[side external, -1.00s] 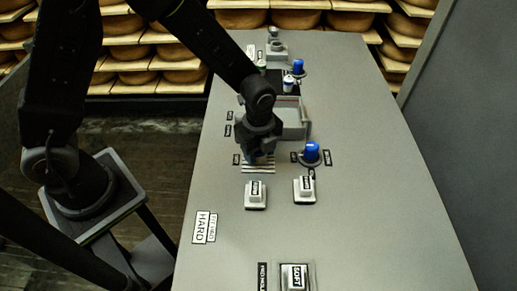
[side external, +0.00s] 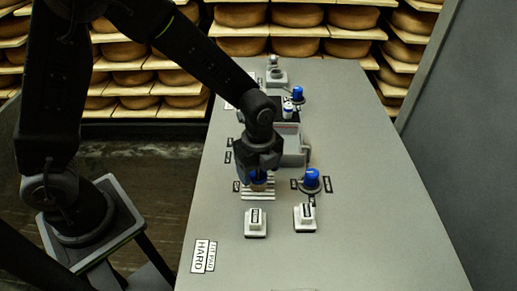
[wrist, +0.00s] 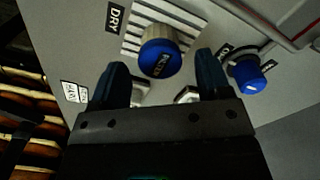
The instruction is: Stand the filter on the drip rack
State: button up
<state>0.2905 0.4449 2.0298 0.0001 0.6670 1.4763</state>
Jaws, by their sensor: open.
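The filter, a tan cylinder with a blue cap (wrist: 160,58), stands upright on the striped drip rack (wrist: 131,40). In the side view the filter (side external: 259,182) sits under my gripper, and white slats of the rack (side external: 257,195) show around its foot. My gripper (wrist: 162,62) is open, with one dark finger on each side of the filter in the wrist view. I see gaps between the fingers and the cap there. In the side view my gripper (side external: 260,172) hides part of the filter and the back of the rack.
A blue-topped knob (side external: 312,178) stands right of the rack; it also shows in the wrist view (wrist: 248,75). Two white blocks (side external: 255,223) (side external: 304,217) sit in front. A grey basin (side external: 295,150) and small items are behind. The near table is clear beyond the HARD label (side external: 202,256).

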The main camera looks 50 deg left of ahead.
aim_at(258, 174)
notch_tip(258, 174, up, 9)
jog(key=s+a+r+n+t, duration=0.2)
jog(key=s+a+r+n, duration=0.3)
jog(key=n, duration=0.5)
jog(key=s+a+r+n+t, duration=0.3)
jog(key=s+a+r+n, duration=0.2)
jog(key=s+n, duration=0.5)
jog(key=shift+a+r+t, duration=0.3)
jog(key=shift+a+r, duration=0.1)
jog(key=shift+r, duration=0.15)
